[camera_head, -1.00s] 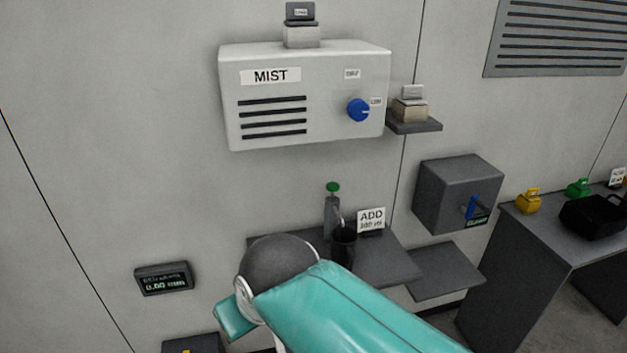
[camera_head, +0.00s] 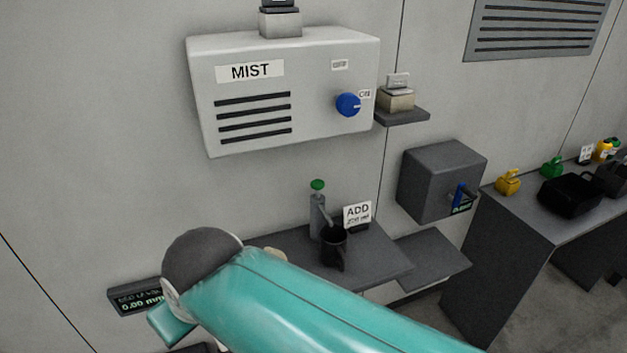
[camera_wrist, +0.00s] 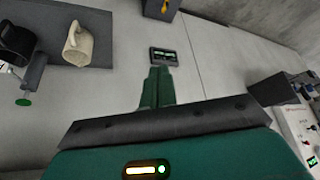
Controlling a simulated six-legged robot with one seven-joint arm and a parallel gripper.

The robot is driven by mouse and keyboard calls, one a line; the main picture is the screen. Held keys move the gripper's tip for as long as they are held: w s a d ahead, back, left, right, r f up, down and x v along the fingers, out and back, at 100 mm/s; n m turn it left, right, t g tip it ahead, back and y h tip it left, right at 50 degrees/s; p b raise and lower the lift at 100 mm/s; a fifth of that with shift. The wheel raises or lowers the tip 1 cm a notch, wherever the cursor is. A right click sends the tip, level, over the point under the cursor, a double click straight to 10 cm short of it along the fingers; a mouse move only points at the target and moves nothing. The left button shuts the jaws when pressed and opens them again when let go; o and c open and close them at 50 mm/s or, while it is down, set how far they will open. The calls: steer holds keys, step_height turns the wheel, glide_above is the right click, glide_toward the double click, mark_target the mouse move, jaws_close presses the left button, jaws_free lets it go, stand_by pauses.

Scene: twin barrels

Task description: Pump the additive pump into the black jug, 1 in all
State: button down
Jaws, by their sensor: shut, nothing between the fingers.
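The additive pump (camera_head: 317,212) is a grey bottle with a green top and a spout. It stands on a dark wall shelf (camera_head: 385,268) beside an "ADD" sign (camera_head: 357,214). The black jug (camera_head: 334,247) stands upright under or close to the spout. In the wrist view, the black jug (camera_wrist: 14,42) is at the upper left edge, with the pump's green top (camera_wrist: 23,101) below it. My gripper (camera_wrist: 158,74) is shut and empty. It points toward the wall display, away from the pump and jug. In the head view my arm hides most of it.
A cream jug (camera_wrist: 78,45) stands near the black jug; my arm mostly hides it in the head view. A wall display (camera_head: 138,298) reads about 0.00. The MIST box (camera_head: 285,90) hangs above the shelf. A grey box with a blue lever (camera_head: 442,180) is to the right.

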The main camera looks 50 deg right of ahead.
steer(key=w+d+m+t+h, duration=0.1)
steer(key=w+d+m+h, duration=0.2)
steer(key=d, duration=0.5)
steer(key=w+d+m+t+h, duration=0.1)
steer(key=w+d+h, duration=0.1)
steer(key=w+d, duration=0.5)
steer(key=s+d+m+t+h, duration=0.1)
steer(key=s+d+t, duration=0.1)
steer(key=d, duration=1.2)
steer(key=s+d+m+t+h, duration=0.1)
steer(key=s+d+t, duration=0.2)
steer(key=d, duration=1)
steer(key=shift+s+d+f+h, duration=0.4)
steer(key=shift+s, duration=0.2)
glide_above(318, 190)
step_height(318, 190, down, 3)
steer(key=shift+s+d+f, duration=0.1)
steer(key=shift+s+f, duration=0.1)
steer(key=shift+f, duration=0.35)
steer(key=shift+s+f, duration=0.2)
steer(key=shift+f, duration=0.95)
